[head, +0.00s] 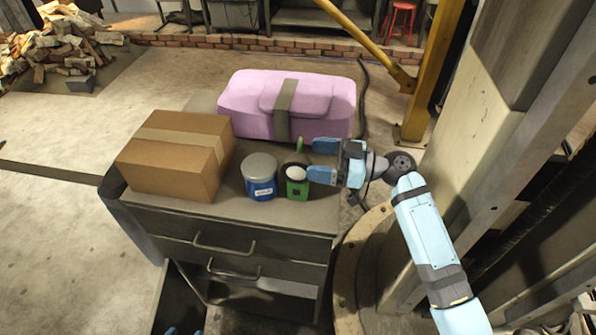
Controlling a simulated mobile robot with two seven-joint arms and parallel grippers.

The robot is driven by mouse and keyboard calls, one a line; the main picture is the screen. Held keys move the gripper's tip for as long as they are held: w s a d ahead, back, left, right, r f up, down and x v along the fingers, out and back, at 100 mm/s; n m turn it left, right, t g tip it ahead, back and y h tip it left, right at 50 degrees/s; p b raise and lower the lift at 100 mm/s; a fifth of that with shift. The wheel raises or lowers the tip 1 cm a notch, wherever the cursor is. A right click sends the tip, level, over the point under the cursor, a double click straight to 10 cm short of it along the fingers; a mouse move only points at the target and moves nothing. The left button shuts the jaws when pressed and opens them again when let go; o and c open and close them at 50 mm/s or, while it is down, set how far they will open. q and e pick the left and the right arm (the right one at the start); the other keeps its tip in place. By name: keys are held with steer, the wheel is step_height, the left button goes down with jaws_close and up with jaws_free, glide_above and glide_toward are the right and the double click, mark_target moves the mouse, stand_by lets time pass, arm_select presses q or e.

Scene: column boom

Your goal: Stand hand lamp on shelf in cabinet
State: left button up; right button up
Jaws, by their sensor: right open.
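The hand lamp (298,189) is green with a dark ring and a pale round face. It stands on top of the grey cabinet (285,217), near its right edge. My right gripper (317,160) is open and comes in from the right, its blue fingers pointing left at the lamp. The lower fingertip overlaps the lamp's edge in the picture; I cannot tell whether it touches. The cabinet has two drawer fronts with handles and a dark opening below; its shelf is not clearly visible. Two blue tips of my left gripper (184,331) barely show at the bottom edge.
A blue tin (260,178) with a grey lid stands just left of the lamp. A cardboard box (172,170) and a pink case (330,105) with a strap also sit there. A pale column (480,120) and yellow post (437,70) rise at right.

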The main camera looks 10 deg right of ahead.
mark_target(295, 154)
steer(key=p+x, duration=0.2)
steer(key=x, duration=0.2)
steer(key=shift+w+a, duration=0.1)
steer(key=shift+w, duration=0.05)
steer(key=shift+w+a+f, duration=0.2)
steer(key=shift+a, duration=0.3)
steer(key=c, duration=1.3)
jaws_close()
steer(key=shift+r, duration=0.1)
